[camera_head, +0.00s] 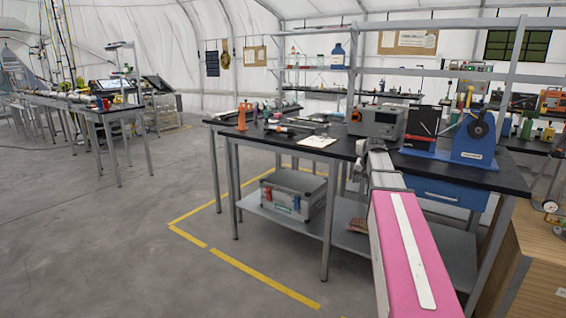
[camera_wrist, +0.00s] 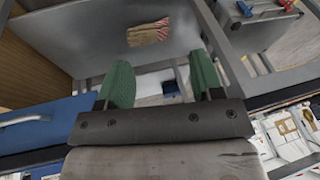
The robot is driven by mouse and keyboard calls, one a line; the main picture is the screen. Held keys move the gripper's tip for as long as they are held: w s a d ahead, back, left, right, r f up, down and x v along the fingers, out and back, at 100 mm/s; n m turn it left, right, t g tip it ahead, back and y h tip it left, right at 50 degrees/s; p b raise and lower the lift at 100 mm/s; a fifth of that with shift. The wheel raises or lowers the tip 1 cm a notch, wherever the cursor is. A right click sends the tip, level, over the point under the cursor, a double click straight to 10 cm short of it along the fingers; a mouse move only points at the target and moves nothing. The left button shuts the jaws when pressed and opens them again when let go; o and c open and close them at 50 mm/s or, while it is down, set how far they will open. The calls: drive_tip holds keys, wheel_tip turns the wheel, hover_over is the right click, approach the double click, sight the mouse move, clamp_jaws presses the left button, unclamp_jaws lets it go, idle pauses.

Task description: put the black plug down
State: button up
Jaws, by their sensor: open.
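I cannot make out a black plug for certain in either view; small dark items lie on the black-topped workbench (camera_head: 335,149), too small to tell apart. My gripper (camera_wrist: 162,68) shows in the wrist view with its two green fingers spread apart and nothing between them. Past the fingers are the bench's grey lower shelf (camera_wrist: 85,40) and the floor. In the head view my pink arm reaches to the bench's front edge, and the gripper is mostly hidden at its far end.
A grey box-shaped instrument (camera_head: 376,121), a blue stand with a black wheel (camera_head: 478,140) and an orange cone (camera_head: 242,117) stand on the bench. A metal case (camera_head: 293,194) and a reddish packet (camera_wrist: 148,33) lie on the lower shelf. The floor at left is open.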

drive_tip(key=s+a+f+n+g, duration=0.1)
drive_tip(key=s+a+f, duration=0.3)
drive_tip(key=s+f, duration=0.5)
drive_tip(key=s+a+f+n+g, duration=0.1)
drive_tip(key=s+a+f+n, duration=0.1)
drive_tip(key=s+a+f, duration=0.3)
drive_tip(key=s+a+f+n+g, duration=0.2)
drive_tip(key=s+a+f, duration=0.3)
drive_tip(key=s+f, duration=0.7)
drive_tip(key=shift+s+a+f, duration=0.25)
drive_tip(key=shift+s+f, duration=0.05)
